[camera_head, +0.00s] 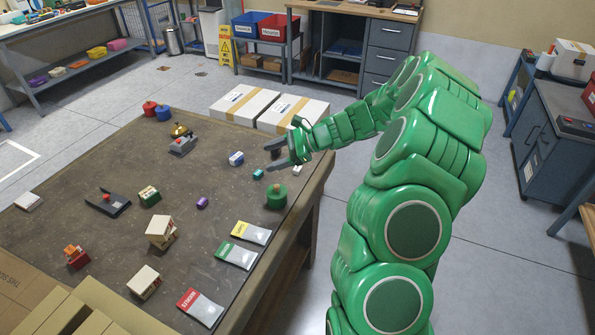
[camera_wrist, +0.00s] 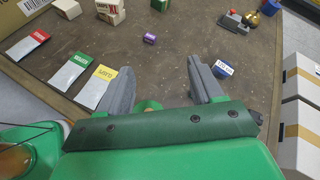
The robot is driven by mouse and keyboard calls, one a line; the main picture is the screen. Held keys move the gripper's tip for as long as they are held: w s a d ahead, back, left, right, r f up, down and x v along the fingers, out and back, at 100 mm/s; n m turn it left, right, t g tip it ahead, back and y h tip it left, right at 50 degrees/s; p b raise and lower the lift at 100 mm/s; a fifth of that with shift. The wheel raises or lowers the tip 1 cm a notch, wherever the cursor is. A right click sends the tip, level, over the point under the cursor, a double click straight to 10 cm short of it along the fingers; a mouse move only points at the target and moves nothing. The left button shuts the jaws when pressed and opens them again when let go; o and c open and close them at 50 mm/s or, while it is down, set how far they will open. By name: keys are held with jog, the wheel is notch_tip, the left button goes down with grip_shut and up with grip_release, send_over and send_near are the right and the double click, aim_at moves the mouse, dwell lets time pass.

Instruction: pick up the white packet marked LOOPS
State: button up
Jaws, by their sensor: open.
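Three flat white packets lie on the brown table. One has a yellow top band (camera_head: 250,233), one a green band (camera_head: 236,254) and one a red band (camera_head: 200,307). In the wrist view the yellow-banded packet (camera_wrist: 91,88) lies just left of my left finger, with the green-banded (camera_wrist: 70,73) and red-banded (camera_wrist: 30,47) packets further left. The band lettering is too small to read surely, so I cannot confirm which says LOOPS. My gripper (camera_head: 274,155) is open and empty above the table's right side, behind the packets in the head view; its fingers show in the wrist view (camera_wrist: 161,80).
A green round object (camera_head: 276,196), a teal block (camera_head: 258,174) and a blue-white box (camera_head: 236,158) are near my gripper. A purple block (camera_head: 202,203) and stacked blocks (camera_head: 161,229) stand left of the packets. White cartons (camera_head: 244,104) are beyond the table's back edge.

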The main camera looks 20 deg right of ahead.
jog(key=w+d+f+m+t, duration=0.3)
jog(key=w+d+f+m, duration=0.15)
jog(key=d+f, duration=0.45)
jog(key=m+t+h, duration=0.2)
jog(key=m, duration=0.2)
send_near(300, 169)
jog(key=shift+w+a, duration=0.5)
jog(key=shift+w, duration=0.15)
jog(key=shift+w+f, duration=0.1)
jog(key=shift+f, duration=0.05)
jog(key=shift+x, duration=3.75)
jog(key=shift+f, duration=0.15)
jog(key=c, duration=1.1)
